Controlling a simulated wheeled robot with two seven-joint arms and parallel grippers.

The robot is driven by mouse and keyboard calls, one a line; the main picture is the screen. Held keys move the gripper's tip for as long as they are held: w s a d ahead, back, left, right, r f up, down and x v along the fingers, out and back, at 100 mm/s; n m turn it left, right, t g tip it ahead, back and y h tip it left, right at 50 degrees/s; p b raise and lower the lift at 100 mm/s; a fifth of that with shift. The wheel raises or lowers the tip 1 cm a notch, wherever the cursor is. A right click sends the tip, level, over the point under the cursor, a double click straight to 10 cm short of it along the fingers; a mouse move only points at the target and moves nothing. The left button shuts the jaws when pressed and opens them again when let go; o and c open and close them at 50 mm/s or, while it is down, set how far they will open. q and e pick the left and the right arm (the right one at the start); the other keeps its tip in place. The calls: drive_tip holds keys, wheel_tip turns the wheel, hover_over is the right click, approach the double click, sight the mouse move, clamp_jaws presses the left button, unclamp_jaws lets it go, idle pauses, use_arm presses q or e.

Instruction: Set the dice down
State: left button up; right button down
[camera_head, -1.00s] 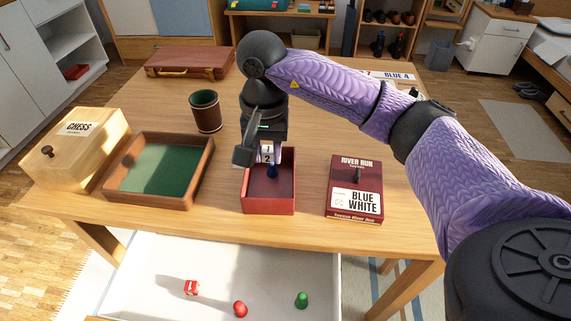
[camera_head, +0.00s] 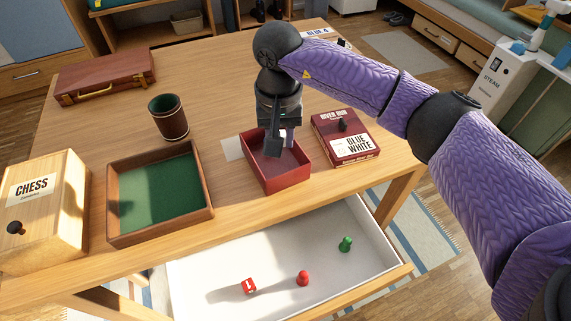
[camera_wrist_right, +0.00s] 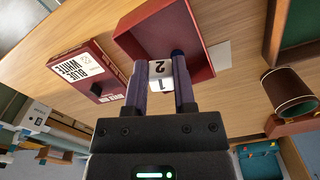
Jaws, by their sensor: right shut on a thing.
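A dark blue piece (camera_wrist_right: 177,54) shows beside a fingertip in the wrist view, at the red box. A red die (camera_head: 249,286) lies in the open white drawer (camera_head: 205,283) below. My left gripper is not in view.
The drawer also holds a red pawn (camera_head: 303,279) and a green pawn (camera_head: 345,244). A green-lined wooden tray (camera_head: 111,205), chess box (camera_head: 45,205), dice cup (camera_head: 169,117) and briefcase (camera_head: 105,77) stand leftward. A River Run box (camera_head: 340,134) stands right of the red box.

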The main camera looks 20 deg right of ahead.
sight(281, 169)
wheel_tip(281, 169, down, 10)
drive_tip(key=b, duration=0.3)
drive_tip(key=shift+r, duration=0.35)
drive_tip(key=shift+d, duration=0.1)
drive_tip(key=c, duration=0.9)
unclamp_jaws()
drive_tip(key=shift+f, duration=0.2)
drive_tip(key=shift+o, duration=1)
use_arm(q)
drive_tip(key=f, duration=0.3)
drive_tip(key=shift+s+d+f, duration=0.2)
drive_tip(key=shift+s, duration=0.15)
use_arm(e)
drive_tip(key=shift+r, duration=0.1)
